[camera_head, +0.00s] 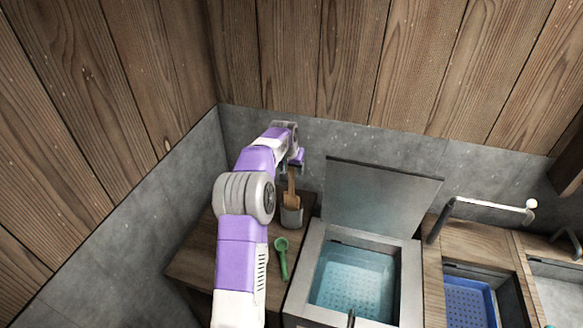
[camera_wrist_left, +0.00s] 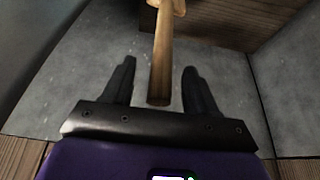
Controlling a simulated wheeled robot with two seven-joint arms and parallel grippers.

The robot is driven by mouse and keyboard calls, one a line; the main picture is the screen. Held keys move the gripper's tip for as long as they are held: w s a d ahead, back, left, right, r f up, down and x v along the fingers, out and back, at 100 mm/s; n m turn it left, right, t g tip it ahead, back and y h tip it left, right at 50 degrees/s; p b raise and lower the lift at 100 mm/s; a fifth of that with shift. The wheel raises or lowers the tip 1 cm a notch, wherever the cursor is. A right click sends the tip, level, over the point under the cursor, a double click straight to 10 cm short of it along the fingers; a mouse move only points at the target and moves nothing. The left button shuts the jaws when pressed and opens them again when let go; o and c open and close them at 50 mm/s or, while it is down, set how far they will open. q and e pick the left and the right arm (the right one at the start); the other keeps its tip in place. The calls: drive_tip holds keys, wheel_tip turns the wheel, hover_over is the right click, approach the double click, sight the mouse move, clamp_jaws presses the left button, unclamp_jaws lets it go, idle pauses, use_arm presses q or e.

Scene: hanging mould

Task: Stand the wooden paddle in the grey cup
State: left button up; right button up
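The wooden paddle (camera_head: 291,186) stands nearly upright in the grey cup (camera_head: 292,217), its lower part hidden inside the cup. The cup stands on a wooden counter. My left gripper (camera_head: 296,160) is at the paddle's upper end. In the left wrist view the fingers (camera_wrist_left: 159,68) are spread wide, with the paddle's handle (camera_wrist_left: 161,60) between them. Gaps show on both sides of the handle, so the gripper is open and not holding it. The cup is not clear in the left wrist view. My right gripper is not in view.
A green scoop (camera_head: 281,258) lies on the wooden counter (camera_head: 205,262) in front of the cup. To the right is a grey basin (camera_head: 311,262) of water with its lid (camera_head: 380,198) raised. A blue tray (camera_head: 470,303) and a tap (camera_head: 490,204) are farther right. Walls close off the back and left.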

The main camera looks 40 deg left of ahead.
use_arm(q)
drive_tip(key=v, duration=0.7)
drive_tip(key=shift+r, duration=0.3)
drive_tip(key=shift+s, duration=0.1)
drive_tip(key=w+f+p, duration=0.1)
drive_tip(key=w+a+f+p, duration=0.1)
drive_tip(key=f, duration=0.1)
drive_tip(key=shift+w+a+f, duration=0.15)
drive_tip(key=shift+w+f, duration=0.15)
drive_tip(key=shift+w, duration=0.1)
drive_tip(key=shift+r+p, duration=0.45)
drive_tip(key=shift+r, duration=0.05)
drive_tip(key=shift+s, duration=0.1)
